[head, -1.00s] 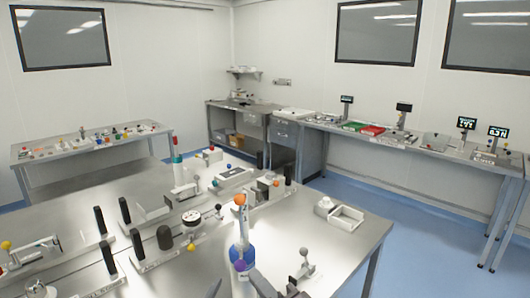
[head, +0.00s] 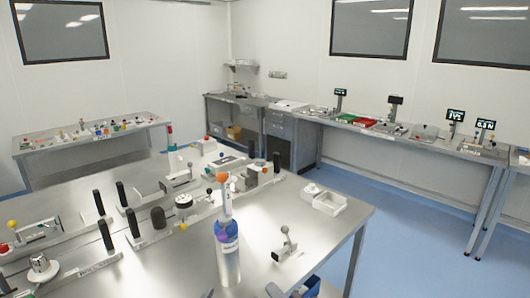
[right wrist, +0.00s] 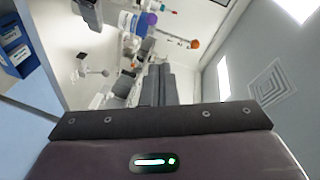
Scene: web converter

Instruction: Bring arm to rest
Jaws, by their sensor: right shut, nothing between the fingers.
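My right gripper (head: 284,291) shows only as dark tips at the bottom edge of the head view, in front of the steel table (head: 335,225). In the right wrist view, its two dark fingers (right wrist: 158,85) lie together, shut and empty. The picture there is tilted. A blue and white cylinder (head: 228,255) stands upright on the table, left of the right gripper in the head view. My left gripper cannot be made out.
A lever fixture (head: 285,245) and a white tray (head: 329,203) sit near the table's right side. Several black-handled fixtures (head: 132,223) line the left part. Blue boxes (right wrist: 15,45) show in the right wrist view. Blue floor (head: 400,235) is open to the right.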

